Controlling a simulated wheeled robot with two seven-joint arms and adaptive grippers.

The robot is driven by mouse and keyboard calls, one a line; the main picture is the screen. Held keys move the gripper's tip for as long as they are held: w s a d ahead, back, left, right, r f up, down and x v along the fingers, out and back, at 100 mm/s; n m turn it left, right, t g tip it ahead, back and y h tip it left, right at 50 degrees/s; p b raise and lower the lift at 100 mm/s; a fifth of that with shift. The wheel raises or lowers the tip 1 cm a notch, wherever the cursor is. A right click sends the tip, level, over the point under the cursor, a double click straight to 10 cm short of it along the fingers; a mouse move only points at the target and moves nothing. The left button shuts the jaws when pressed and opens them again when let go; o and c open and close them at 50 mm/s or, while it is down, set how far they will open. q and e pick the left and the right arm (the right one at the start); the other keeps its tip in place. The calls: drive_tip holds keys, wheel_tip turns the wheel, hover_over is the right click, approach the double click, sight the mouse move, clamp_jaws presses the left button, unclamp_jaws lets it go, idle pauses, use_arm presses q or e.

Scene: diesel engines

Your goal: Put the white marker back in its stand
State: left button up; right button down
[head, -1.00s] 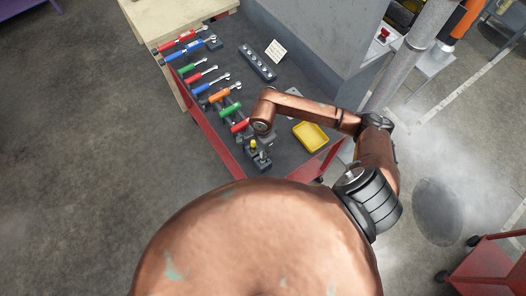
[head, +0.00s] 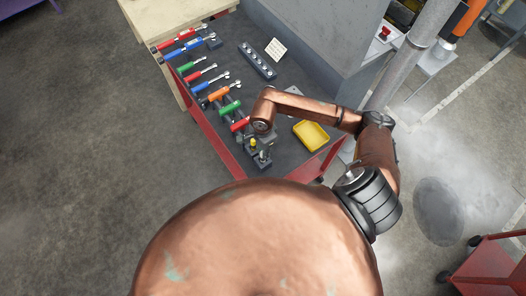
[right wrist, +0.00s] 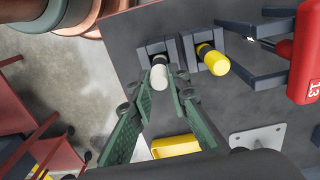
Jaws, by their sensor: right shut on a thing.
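The white marker (right wrist: 159,77) is between the green fingers of my right gripper (right wrist: 158,88) in the right wrist view. The gripper is shut on it. Its far end points at a dark square stand (right wrist: 145,52) on the cart top. The marker overlaps the stand's opening in this view; I cannot tell how deep it sits. A yellow marker (right wrist: 213,61) stands in a similar stand just beside it. In the head view my right gripper (head: 267,146) is small and dark above the cart's near corner, close to the yellow marker (head: 253,143). My left gripper is not in view.
In the wrist view a red-handled tool (right wrist: 305,55) lies in a rack to the right.

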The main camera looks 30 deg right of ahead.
idle(0.3)
drive_tip(key=c, duration=1.8)
unclamp_jaws()
drive_tip(key=shift+o, duration=0.2)
drive_tip(key=o, duration=0.4)
drive_tip(key=shift+o, duration=0.2)
drive_tip(key=shift+r, duration=0.35)
drive_tip(key=shift+r+p, duration=0.5)
drive_tip(key=shift+r, duration=0.9)
drive_tip(key=shift+w+r+p, duration=0.1)
drive_tip(key=shift+r+p, duration=0.75)
drive_tip(key=shift+r, duration=2.15)
